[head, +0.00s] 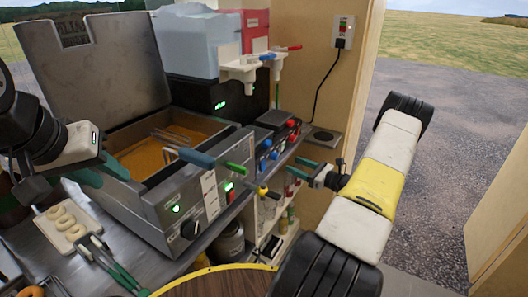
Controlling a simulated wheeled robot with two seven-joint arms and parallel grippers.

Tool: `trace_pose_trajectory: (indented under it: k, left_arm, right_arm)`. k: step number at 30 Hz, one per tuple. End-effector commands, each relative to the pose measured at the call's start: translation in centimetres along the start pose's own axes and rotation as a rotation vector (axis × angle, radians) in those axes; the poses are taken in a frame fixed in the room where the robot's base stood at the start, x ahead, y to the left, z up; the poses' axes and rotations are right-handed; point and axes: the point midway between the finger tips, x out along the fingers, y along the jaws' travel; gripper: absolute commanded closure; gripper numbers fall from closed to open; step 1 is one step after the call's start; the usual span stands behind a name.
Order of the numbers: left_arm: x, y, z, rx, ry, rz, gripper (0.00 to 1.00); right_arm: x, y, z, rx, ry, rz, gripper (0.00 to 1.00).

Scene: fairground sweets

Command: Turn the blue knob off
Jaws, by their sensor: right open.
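Small blue knobs (266,143) sit on the dark control box behind the fryer, beside red ones (291,123); their exact settings are too small to read. My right gripper (295,170) is open and empty, its green fingers pointing left, just right of and below the box in the picture; no contact with a knob can be seen. My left gripper (117,181) is at the fryer's left front corner; its green fingers look apart with nothing between them.
The fryer (168,192) holds a basket with blue and green handles. A drinks dispenser (238,72) with red and blue tap levers stands behind. A doughnut tray (61,223) and tongs (112,262) lie front left. A wall socket (343,32) has a cable.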

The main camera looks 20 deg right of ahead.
Motion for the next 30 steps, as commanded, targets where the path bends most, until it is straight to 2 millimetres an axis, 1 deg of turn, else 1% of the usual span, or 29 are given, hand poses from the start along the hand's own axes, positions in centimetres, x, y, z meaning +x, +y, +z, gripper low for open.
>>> trace_pose_trajectory:
  k: [9,13,18,25,26,27,29,30]
  left_arm:
    - [0.0,0.0,0.0,0.0,0.0,0.0,0.64]
    - [0.0,0.0,0.0,0.0,0.0,0.0,0.64]
    - [0.0,0.0,0.0,0.0,0.0,0.0,0.64]
    - [0.0,0.0,0.0,0.0,0.0,0.0,0.64]
    - [0.0,0.0,0.0,0.0,0.0,0.0,0.64]
    - [0.0,0.0,0.0,0.0,0.0,0.0,0.64]
    - [0.0,0.0,0.0,0.0,0.0,0.0,0.64]
    - [0.0,0.0,0.0,0.0,0.0,0.0,0.64]
  right_arm:
    - [5.0,0.1,0.0,0.0,0.0,0.004,0.47]
    - [6.6,0.1,0.0,-0.001,0.0,0.004,0.47]
    - [7.4,0.1,0.0,0.0,0.001,0.002,0.47]
    - [7.5,0.1,0.0,-0.001,0.001,0.002,0.47]
    - [7.5,0.1,0.0,-0.001,0.001,0.002,0.53]
    - [7.5,0.1,0.0,-0.001,0.001,0.002,0.61]
    - [7.5,0.1,0.0,-0.001,0.001,0.002,0.73]
    - [7.5,0.1,0.0,-0.001,0.001,0.002,0.8]
